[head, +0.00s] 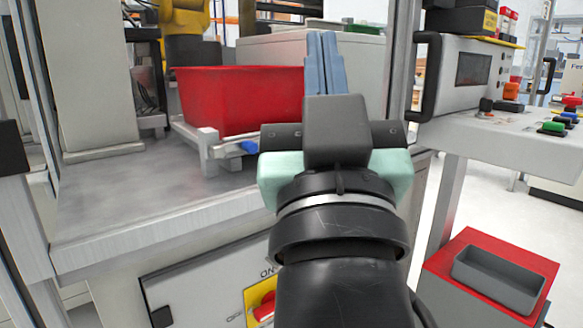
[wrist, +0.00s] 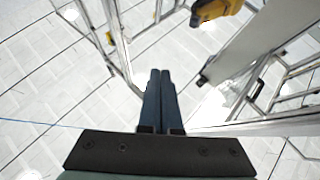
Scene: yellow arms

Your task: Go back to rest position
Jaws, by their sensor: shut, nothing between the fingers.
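My gripper (head: 325,65) points up in the middle of the head view, its two blue-grey fingers side by side and touching. In the wrist view my gripper (wrist: 160,100) is also shut, with nothing between the fingers. In the head view the fingers overlap the right end of a red bin (head: 240,98). I cannot tell how far apart they are in depth.
The red bin sits on a grey stand (head: 208,150) on a metal worktop (head: 120,200). A frame post (head: 402,60) and a control panel (head: 500,125) with coloured buttons stand right. A grey tray (head: 498,280) lies on a red-topped box lower right. Yellow machinery (head: 188,45) is behind.

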